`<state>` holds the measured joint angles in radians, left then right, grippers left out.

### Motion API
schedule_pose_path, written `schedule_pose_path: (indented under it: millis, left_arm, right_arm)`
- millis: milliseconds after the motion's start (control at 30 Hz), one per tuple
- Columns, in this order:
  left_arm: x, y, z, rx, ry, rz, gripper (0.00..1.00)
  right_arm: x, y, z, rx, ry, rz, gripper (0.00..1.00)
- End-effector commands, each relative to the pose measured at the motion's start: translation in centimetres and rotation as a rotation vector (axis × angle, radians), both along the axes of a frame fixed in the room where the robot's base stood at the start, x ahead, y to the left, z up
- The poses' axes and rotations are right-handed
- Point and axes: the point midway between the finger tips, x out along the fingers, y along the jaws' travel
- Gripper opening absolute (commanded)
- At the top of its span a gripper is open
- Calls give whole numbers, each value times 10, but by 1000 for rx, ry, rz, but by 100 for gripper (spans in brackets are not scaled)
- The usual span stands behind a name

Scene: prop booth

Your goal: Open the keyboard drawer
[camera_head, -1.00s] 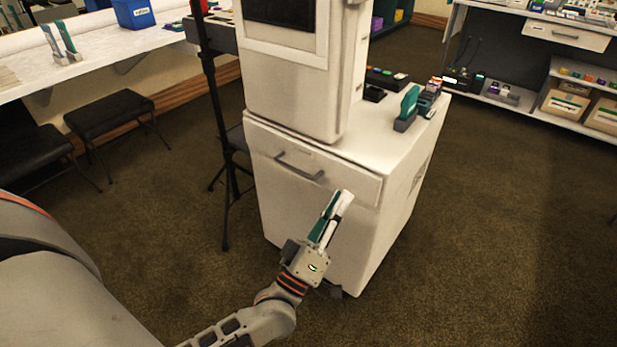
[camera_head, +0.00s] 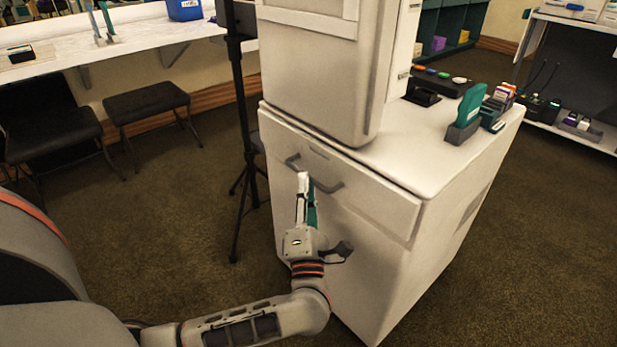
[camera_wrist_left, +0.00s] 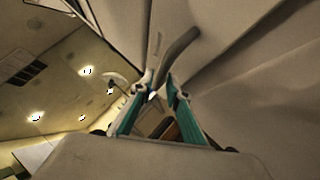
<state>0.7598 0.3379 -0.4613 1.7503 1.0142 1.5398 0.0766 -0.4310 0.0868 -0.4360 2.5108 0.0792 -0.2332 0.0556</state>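The drawer (camera_head: 370,196) is the white top front of a white cabinet and sits flush, closed. Its grey bar handle (camera_head: 327,187) runs across the front; it also shows in the left wrist view (camera_wrist_left: 178,46). My left gripper (camera_head: 304,178) points up at the handle, its fingertips overlapping the bar in the head view. In the left wrist view its two green-sided fingers (camera_wrist_left: 160,82) are apart, with the handle's near end at the gap between the tips. I cannot tell whether they touch it. My right gripper is not in view.
A tall white housing (camera_head: 325,80) stands on the cabinet (camera_head: 425,165), beside a button box (camera_head: 438,80) and a green item in a grey holder (camera_head: 467,110). A black stand (camera_head: 240,130) is close left. Stools (camera_head: 148,103) stand further left. Carpet is clear in front.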

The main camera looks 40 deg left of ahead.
Motion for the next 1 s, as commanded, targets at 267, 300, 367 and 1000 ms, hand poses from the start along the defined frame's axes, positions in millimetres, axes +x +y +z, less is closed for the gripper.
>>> schedule_pose_path:
  millis: [267,300,367,1000]
  left_arm:
    - [18,19,9,1,3,1,16]
    - [19,20,10,1,3,1,16]
    - [20,20,11,1,2,0,16]
    - [13,21,12,1,2,0,0]
  right_arm:
    - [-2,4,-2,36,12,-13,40]
    - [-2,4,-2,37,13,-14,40]
    - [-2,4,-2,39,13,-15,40]
    - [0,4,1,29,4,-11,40]
